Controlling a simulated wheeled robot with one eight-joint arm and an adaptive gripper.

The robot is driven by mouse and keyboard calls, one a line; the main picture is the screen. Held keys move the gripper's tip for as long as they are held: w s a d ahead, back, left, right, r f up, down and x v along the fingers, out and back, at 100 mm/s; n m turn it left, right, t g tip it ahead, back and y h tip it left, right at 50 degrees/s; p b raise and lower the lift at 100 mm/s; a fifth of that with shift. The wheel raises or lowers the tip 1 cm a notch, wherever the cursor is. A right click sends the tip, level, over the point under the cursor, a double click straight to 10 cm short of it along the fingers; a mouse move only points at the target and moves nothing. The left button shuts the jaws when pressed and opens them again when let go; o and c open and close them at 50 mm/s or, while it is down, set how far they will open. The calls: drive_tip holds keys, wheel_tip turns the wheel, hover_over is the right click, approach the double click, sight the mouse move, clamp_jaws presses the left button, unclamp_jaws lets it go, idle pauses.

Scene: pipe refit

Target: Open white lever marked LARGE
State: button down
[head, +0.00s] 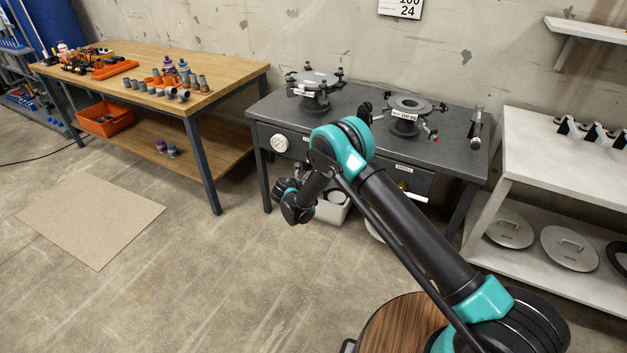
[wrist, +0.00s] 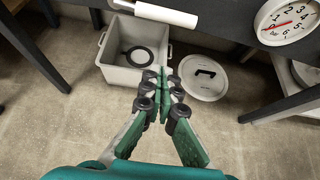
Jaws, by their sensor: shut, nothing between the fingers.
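A white bar-shaped lever (wrist: 165,13) shows at the top of the wrist view, on the bench front above a grey bin. No marking is readable on it. Another white lever (head: 413,197) shows in the head view under the right part of the bench, below a label that seems to read SMALL (head: 404,168). No LARGE label is readable. My gripper (wrist: 165,84) is shut and empty, its fingertips together, apart from and below the lever in the wrist picture. My arm hides part of the bench front in the head view.
The dark bench (head: 258,107) carries two round clamp fixtures (head: 314,82) (head: 408,106). A dial gauge (wrist: 290,20) is right of the lever. The grey bin (wrist: 118,78) holding a dark ring and a round lid (wrist: 204,77) are below. A wooden table (head: 237,75) stands left; floor between is open.

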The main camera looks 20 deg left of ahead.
drive_tip(key=w, duration=0.7)
drive_tip(key=shift+w+d, duration=0.3)
drive_tip(key=shift+w, duration=0.1)
drive_tip(key=shift+d, duration=0.1)
